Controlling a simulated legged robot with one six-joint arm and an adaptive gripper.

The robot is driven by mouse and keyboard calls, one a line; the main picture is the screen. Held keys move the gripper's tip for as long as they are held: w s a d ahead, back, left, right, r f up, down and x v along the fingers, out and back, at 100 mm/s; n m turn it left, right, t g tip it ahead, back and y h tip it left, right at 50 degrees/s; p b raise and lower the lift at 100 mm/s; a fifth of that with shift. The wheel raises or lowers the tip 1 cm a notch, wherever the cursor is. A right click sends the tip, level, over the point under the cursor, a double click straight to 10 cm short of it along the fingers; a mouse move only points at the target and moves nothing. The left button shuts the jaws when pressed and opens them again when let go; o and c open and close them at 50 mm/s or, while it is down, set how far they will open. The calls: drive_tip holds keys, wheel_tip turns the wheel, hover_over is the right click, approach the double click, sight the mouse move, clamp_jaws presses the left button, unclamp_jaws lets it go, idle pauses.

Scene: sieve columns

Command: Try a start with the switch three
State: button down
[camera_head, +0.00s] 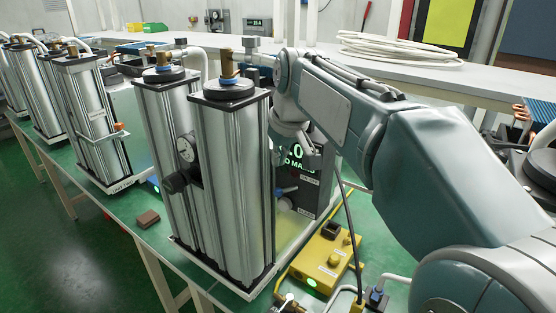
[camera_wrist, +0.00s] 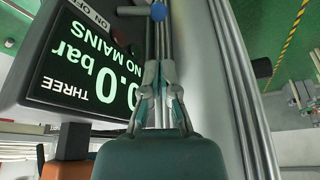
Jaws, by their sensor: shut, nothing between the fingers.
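The unit's dark display (camera_wrist: 85,65) fills the left of the wrist view and reads THREE, 0.0 bar, NO MAINS, upside down. ON OFF lettering sits at its edge beside a dark switch part (camera_wrist: 130,11); the switch's position is unclear. In the head view the display (camera_head: 301,158) is partly hidden behind my gripper and the silver columns (camera_head: 233,185). My gripper (camera_wrist: 159,72) is shut and empty, pointing towards a blue-tipped valve handle (camera_wrist: 158,12). I cannot tell whether it touches anything. My gripper also shows in the head view (camera_head: 312,160).
A yellow box (camera_head: 326,255) with a lit green button stands right of the columns, with cables around it. More column units (camera_head: 88,120) stand to the left. A brown block (camera_head: 148,218) lies on the green bench. White hose coils (camera_head: 395,47) lie on the back shelf.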

sight(287, 190)
drive_tip(key=x, duration=0.7)
drive_tip(key=shift+f, duration=0.25)
